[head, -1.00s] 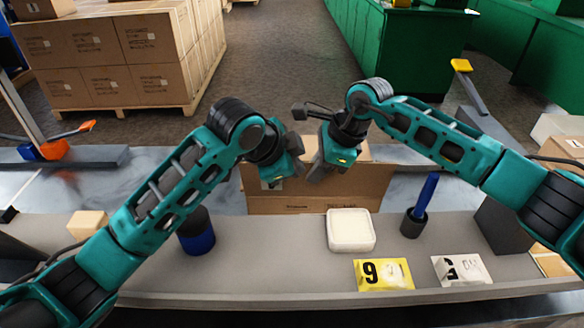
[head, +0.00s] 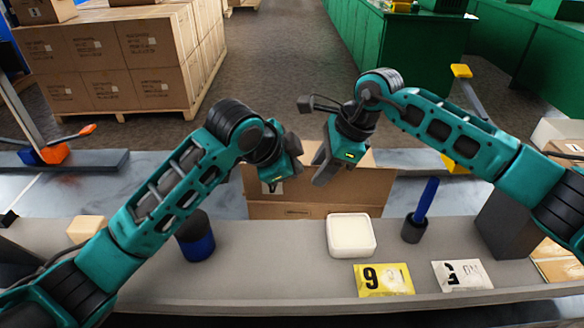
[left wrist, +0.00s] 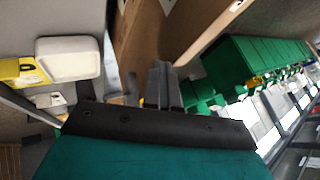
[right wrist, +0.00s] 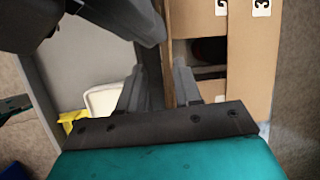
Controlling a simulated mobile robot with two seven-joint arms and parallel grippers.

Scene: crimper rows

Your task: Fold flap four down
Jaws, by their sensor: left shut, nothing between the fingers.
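The cardboard box (head: 318,211) stands at the far side of the grey counter, its top largely hidden behind my grippers. In the right wrist view, two flaps lie roughly flat, marked 2 (right wrist: 221,8) and 3 (right wrist: 261,8), beside a dark gap. A brown panel edge (right wrist: 168,45) runs near the right fingers. I cannot make out a number four. My left gripper (left wrist: 161,88) is shut and empty, beside a brown cardboard panel (left wrist: 140,40). My right gripper (right wrist: 160,88) is open over the box edge; whether it touches the panel is unclear.
On the counter are a white tray (head: 351,236), yellow card (head: 383,280), white card (head: 462,275), blue-black cylinder (head: 196,238), dark cup with blue stick (head: 413,228) and tan block (head: 86,228). Stacked cartons (head: 110,60) stand behind. The two grippers are close together.

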